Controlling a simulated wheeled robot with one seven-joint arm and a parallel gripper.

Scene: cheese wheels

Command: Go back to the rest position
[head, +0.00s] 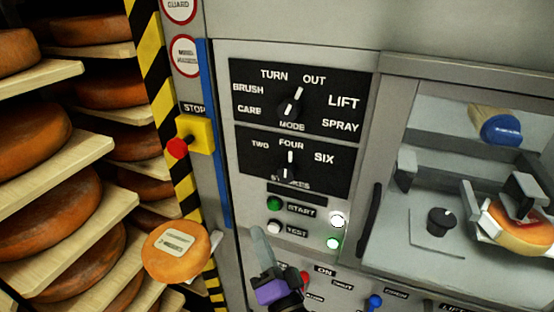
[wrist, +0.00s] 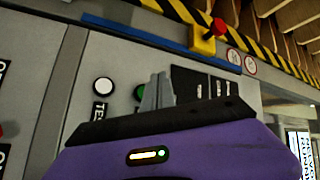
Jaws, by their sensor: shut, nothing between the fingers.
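My gripper (head: 258,240) is in front of the lower control panel in the head view, below and left of the white test button (head: 274,227). Its purple body shows at the bottom. In the wrist view its grey fingers (wrist: 157,92) are together and empty. The green start button (head: 274,204) is above it, and in the wrist view this button (wrist: 139,92) is partly hidden by the fingers. The mode knob (head: 290,108) points up toward OUT. The strokes knob (head: 290,160) points to FOUR.
A red stop button (head: 177,148) on a yellow box sticks out at the left. A cheese wheel with a label (head: 176,250) is below it. Wooden shelves with cheese wheels (head: 35,137) fill the left. A window at the right shows a brush with a blue end (head: 500,127).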

